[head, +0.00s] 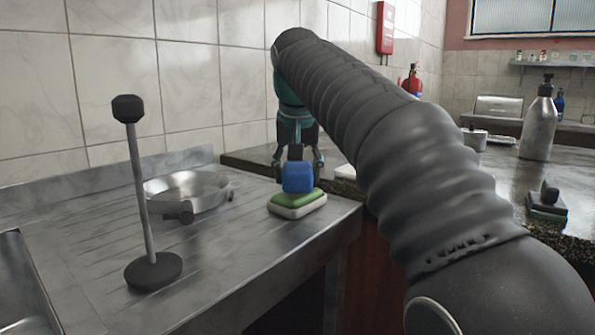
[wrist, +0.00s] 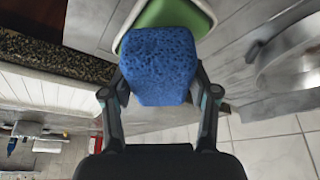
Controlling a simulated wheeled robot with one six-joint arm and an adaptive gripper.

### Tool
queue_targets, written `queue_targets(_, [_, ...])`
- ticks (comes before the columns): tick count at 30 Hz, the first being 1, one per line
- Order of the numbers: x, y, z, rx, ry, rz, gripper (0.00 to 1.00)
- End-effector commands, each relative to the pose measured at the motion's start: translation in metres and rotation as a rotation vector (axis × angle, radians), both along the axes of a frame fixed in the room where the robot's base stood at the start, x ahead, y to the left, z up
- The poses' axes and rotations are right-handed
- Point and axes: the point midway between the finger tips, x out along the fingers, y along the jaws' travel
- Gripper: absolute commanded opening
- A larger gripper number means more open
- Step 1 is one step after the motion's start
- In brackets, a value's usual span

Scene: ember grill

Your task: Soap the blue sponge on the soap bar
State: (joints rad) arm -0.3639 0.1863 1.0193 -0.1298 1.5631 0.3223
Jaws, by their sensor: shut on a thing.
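The blue sponge (head: 298,177) is held between the fingers of my gripper (head: 299,158), which is shut on it. The sponge also fills the middle of the wrist view (wrist: 160,64), with a finger on each side of it. The green soap bar (head: 284,198) lies in a pale dish (head: 298,211) near the right edge of the metal drainboard. The sponge is right over the soap bar and hides part of it. I cannot tell whether the two touch. In the wrist view the green soap (wrist: 172,14) shows behind the sponge.
A metal pan (head: 186,190) sits on the drainboard left of the soap. A black-knobbed rod on a round base (head: 153,271) stands in front. A dark stone counter (head: 500,170) on the right bears a metal bottle (head: 538,125). A tiled wall runs behind.

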Motion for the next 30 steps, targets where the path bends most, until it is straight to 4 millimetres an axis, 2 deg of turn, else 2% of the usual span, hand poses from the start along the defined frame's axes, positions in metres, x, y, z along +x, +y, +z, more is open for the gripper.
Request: queue_targets(30, [-0.0001, 0.0000, -0.0070, 0.000, 0.000, 0.000, 0.32])
